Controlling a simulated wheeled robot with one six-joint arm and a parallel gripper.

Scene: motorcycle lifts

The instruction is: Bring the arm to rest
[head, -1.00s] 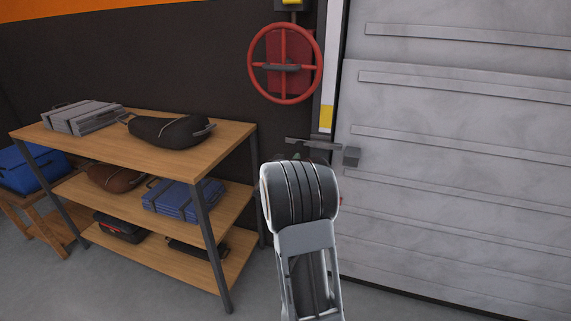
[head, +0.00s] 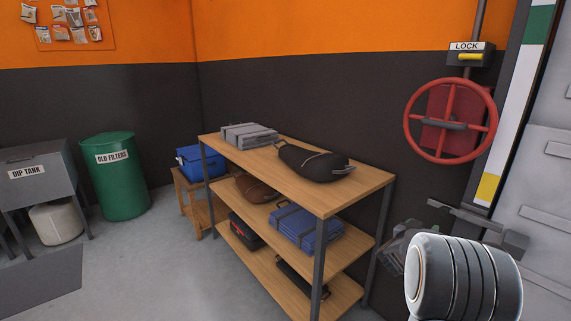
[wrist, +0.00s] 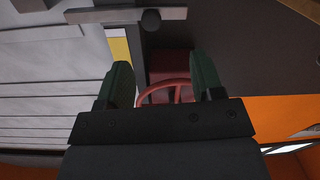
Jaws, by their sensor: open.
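My arm (head: 462,278) shows at the lower right of the head view, its rounded grey-white joint in front of the door side. In the wrist view my gripper (wrist: 161,62) has two dark green fingers spread apart, with nothing held between them. The red handwheel (wrist: 168,92) appears beyond and between the fingers, apart from them as far as I can tell. In the head view the handwheel (head: 450,121) is on the wall, above my arm. The fingers cannot be made out clearly in the head view.
A green bin (head: 116,180) stands far left.

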